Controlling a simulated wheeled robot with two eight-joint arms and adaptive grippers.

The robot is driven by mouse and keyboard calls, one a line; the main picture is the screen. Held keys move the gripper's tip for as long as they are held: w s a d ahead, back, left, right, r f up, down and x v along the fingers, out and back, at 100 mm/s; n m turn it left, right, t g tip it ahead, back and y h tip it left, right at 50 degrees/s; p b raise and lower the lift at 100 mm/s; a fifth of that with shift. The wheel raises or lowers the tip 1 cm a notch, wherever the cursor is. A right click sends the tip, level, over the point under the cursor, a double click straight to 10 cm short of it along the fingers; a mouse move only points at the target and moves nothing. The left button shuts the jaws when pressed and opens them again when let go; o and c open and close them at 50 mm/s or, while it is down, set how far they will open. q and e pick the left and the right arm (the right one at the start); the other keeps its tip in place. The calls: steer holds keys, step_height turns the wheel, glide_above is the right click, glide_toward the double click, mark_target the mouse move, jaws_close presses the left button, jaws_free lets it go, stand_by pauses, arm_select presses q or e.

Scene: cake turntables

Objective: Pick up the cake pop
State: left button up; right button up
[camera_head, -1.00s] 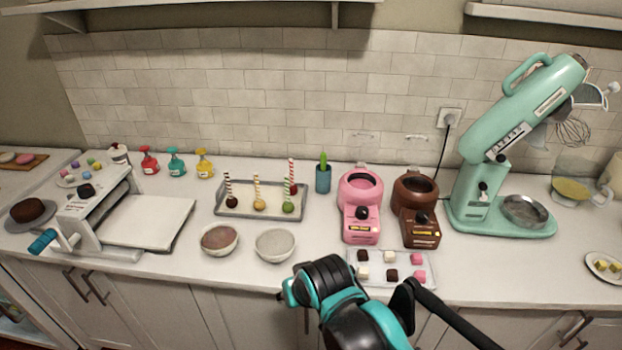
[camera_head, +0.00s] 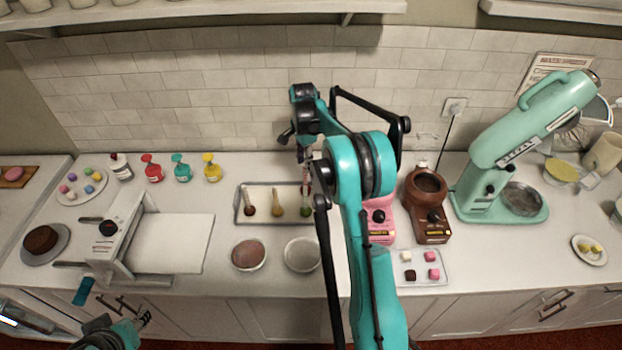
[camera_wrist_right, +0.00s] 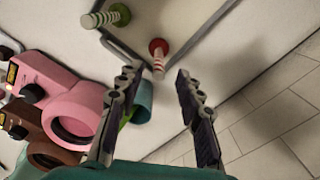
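Several cake pops stand on striped sticks in a grey-rimmed tray (camera_head: 240,212) on the counter: a dark one (camera_head: 250,209), a tan one (camera_head: 277,211), a green one (camera_head: 306,210) and a red one (camera_wrist_right: 157,46). The green one also shows in the wrist view (camera_wrist_right: 120,14). My right gripper (camera_wrist_right: 156,72) is open above the tray's corner. The red pop's stick rises toward the gap between its fingertips, with no visible contact. In the head view my right gripper (camera_head: 305,160) partly hides the red pop. My left gripper (camera_head: 143,318) is low at the left; its fingers are unclear.
A blue cup (camera_wrist_right: 142,104) stands close beside the right fingers. The pink machine (camera_wrist_right: 68,98) and brown machine (camera_head: 425,190) stand to the tray's right. The tiled wall (camera_wrist_right: 270,120) is close behind.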

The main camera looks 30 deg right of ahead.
mark_target(305, 177)
step_height(305, 177, down, 8)
steer(key=shift+d+b, duration=0.1)
steer(key=shift+b, duration=0.5)
jaws_close()
